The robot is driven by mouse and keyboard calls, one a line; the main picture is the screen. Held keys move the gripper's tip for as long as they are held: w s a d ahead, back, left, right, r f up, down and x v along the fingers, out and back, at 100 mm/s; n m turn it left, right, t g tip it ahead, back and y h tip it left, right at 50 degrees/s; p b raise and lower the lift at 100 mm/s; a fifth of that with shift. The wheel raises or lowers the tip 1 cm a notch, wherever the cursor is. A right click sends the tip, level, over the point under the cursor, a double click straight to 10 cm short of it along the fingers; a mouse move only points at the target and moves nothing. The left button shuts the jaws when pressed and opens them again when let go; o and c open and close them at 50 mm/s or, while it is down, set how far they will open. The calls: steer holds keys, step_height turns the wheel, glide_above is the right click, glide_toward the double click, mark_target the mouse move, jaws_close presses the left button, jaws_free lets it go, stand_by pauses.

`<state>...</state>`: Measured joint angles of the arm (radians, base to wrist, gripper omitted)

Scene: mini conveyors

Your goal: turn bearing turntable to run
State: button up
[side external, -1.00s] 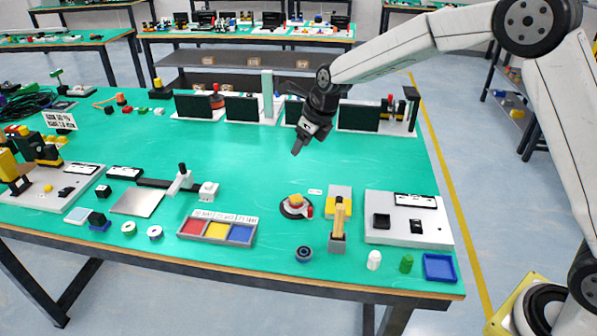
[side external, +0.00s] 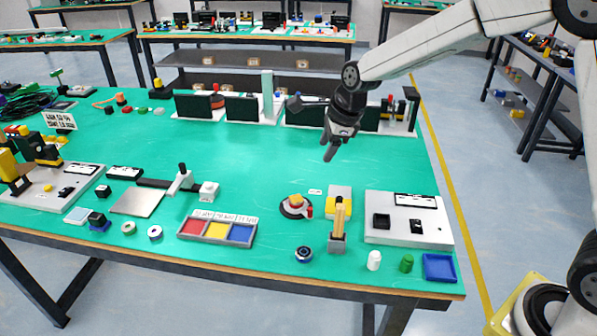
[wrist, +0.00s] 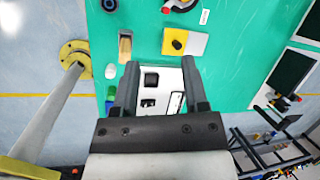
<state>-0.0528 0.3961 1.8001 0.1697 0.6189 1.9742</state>
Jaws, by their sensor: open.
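The bearing turntable (side external: 288,211) seems to be the dark round disc near the table's front middle, with an orange block on top and a red peg at its right edge. Part of it also shows at the top edge of the wrist view (wrist: 180,4). Any run marking on it is too small to read. My gripper (side external: 329,152) is open and empty, in the air above the table, behind and to the right of the turntable. In the wrist view my gripper (wrist: 160,66) has its fingers spread over a white panel (wrist: 150,105), well below them.
A yellow and white block (side external: 339,193) and a grey holder with a wooden piece (side external: 337,243) stand right of the turntable. The white panel (side external: 385,232) lies farther right. A tray of coloured compartments (side external: 216,230) is to the left.

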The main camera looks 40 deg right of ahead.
steer(key=shift+s+d+r+n, duration=0.1)
steer(key=shift+s+d+n, duration=0.15)
steer(key=shift+s+n, duration=0.7)
steer(key=shift+s+d+r+n, duration=0.1)
steer(key=shift+s+d+n, duration=0.1)
steer(key=shift+s+n, duration=0.75)
steer(key=shift+s+d+r+n, duration=0.1)
steer(key=shift+s+d+n, duration=0.15)
steer(key=shift+s+n, duration=0.7)
steer(key=shift+w, duration=0.15)
steer(key=shift+f+n, duration=0.1)
steer(key=shift+n, duration=0.15)
steer(key=c, duration=0.7)
steer(key=shift+w, duration=0.1)
jaws_close()
steer(key=w+a+f+m+g+h, duration=0.1)
steer(key=w+a+f+m, duration=0.3)
steer(key=m, duration=1.2)
steer(key=w+a+f+m+g+h, duration=0.1)
steer(key=w+a+f+m+h, duration=0.2)
steer(key=f+m, duration=0.8)
steer(key=a+m+h, duration=0.1)
steer(key=a+m, duration=0.1)
steer(key=m, duration=0.2)
steer(key=shift+w+a+f+m, duration=0.2)
steer(key=shift+w+a+m, duration=0.05)
steer(key=shift+w+m, duration=0.15)
